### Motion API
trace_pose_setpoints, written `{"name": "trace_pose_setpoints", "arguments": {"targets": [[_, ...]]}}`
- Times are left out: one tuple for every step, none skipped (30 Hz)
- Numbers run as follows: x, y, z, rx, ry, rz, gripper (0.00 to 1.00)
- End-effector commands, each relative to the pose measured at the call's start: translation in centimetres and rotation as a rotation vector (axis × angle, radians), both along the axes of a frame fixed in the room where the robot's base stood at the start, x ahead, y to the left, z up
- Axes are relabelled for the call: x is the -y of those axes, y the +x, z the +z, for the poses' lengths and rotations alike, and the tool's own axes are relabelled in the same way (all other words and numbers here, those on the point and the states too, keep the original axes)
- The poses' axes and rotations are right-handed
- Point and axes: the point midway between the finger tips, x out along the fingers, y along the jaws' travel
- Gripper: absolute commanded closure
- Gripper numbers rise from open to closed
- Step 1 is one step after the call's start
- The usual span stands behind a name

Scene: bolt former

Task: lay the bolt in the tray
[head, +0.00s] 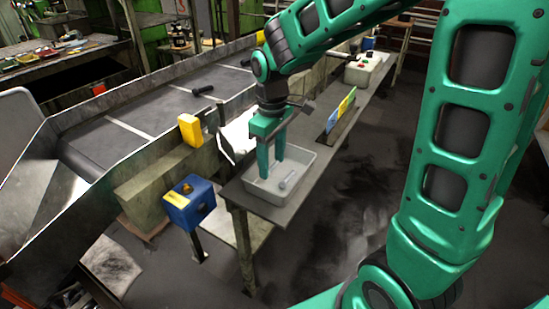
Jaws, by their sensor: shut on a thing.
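The grey tray (262,196) stands on the narrow bench beside the conveyor. My gripper (272,167) points down over the tray, its green fingers reaching to about rim height or inside it. It is shut on the bolt. A small light grey, bolt-like piece (289,181) shows just below and right of the fingertips, against the tray floor. How it meets the fingers, and whether it touches the floor, is too small to tell.
A dark bolt-shaped piece (203,91) lies on the conveyor (175,103). A blue box (190,203) stands left of the bench (237,192).

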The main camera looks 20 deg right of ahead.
Motion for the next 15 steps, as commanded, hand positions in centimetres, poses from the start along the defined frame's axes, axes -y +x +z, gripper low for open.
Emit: {"name": "trace_pose_setpoints", "arguments": {"targets": [[0.0,0.0,-0.1,-0.001,-0.001,0.0,0.75],[0.0,0.0,-0.2,-0.001,-0.001,0.0,0.75],[0.0,0.0,-0.3,-0.001,-0.001,0.0,0.75],[0.0,0.0,-0.4,0.0,0.0,0.0,0.75],[0.0,0.0,-0.5,0.0,0.0,0.0,0.75],[0.0,0.0,-0.6,0.0,0.0,0.0,0.75],[0.0,0.0,-0.7,0.0,0.0,0.0,0.75],[0.0,0.0,-0.8,0.0,0.0,0.0,0.75],[0.0,0.0,-0.9,-0.001,-0.001,0.0,0.75],[0.0,0.0,-0.9,-0.001,-0.001,0.0,0.75],[0.0,0.0,-1.0,-0.001,0.0,0.0,0.75],[0.0,0.0,-1.1,-0.001,0.0,0.0,0.75],[0.0,0.0,-1.2,-0.001,0.0,0.0,0.75],[0.0,0.0,-1.2,-0.001,0.0,-0.001,0.75],[0.0,0.0,-1.2,-0.001,-0.001,-0.001,0.75]]}}
